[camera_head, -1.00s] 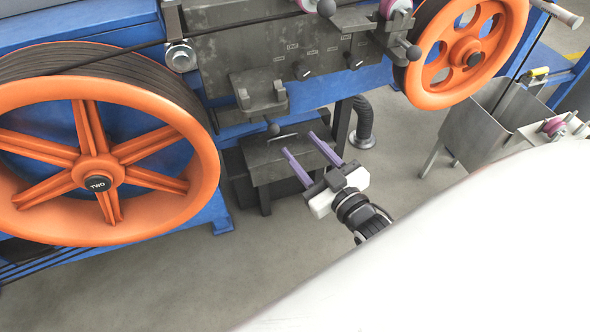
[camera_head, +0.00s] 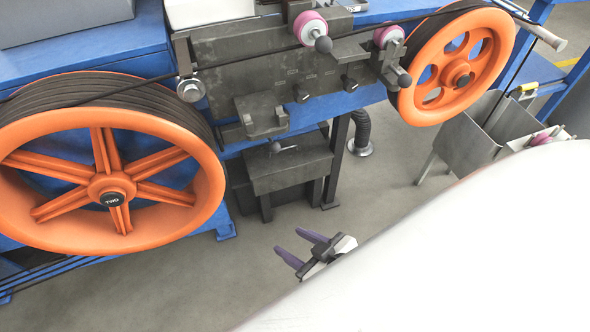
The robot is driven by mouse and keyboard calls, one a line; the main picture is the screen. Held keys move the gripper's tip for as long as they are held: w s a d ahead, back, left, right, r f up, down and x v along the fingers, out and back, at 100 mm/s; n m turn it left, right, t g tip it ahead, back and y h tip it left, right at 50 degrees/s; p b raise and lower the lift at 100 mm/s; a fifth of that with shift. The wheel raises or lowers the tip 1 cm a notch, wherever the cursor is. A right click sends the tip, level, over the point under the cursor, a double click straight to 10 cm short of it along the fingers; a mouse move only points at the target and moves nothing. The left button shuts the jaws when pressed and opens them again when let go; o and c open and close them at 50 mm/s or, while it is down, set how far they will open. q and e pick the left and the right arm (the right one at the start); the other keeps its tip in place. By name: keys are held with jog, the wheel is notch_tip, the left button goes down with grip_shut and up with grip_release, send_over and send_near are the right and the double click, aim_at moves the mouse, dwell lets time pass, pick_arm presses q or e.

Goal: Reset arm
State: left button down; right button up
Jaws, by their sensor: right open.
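My right gripper (camera_head: 298,246) is in the lower middle of the head view, over the bare floor in front of the machine. Its two purple fingers are spread apart with nothing between them. Its wrist and arm are hidden behind the large white surface at the lower right. It is apart from the machine, below the dark grey box-shaped stand (camera_head: 288,165). My left gripper does not show.
A large orange pulley (camera_head: 113,188) with a black belt stands at left. A smaller orange pulley (camera_head: 458,75) is at upper right. Between them is a grey metal block (camera_head: 255,60) with levers and pink rollers. A grey metal bin (camera_head: 465,135) stands at right. The floor (camera_head: 210,290) in front is clear.

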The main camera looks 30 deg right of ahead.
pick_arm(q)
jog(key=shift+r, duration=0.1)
pick_arm(e)
jog(key=shift+s+a+f, duration=0.1)
jog(key=shift+s+a, duration=0.05)
jog(key=shift+s, duration=0.1)
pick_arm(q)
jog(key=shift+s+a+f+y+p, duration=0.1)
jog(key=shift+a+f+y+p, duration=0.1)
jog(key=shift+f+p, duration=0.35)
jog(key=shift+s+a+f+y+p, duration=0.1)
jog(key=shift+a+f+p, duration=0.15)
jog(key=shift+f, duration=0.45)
pick_arm(e)
jog(key=s+a, duration=0.1)
jog(key=s+g, duration=0.1)
jog(key=s, duration=0.1)
jog(key=s+a+f+g, duration=0.1)
jog(key=shift+s+a+y, duration=0.3)
jog(key=shift+s+a, duration=0.05)
jog(key=shift+s, duration=0.05)
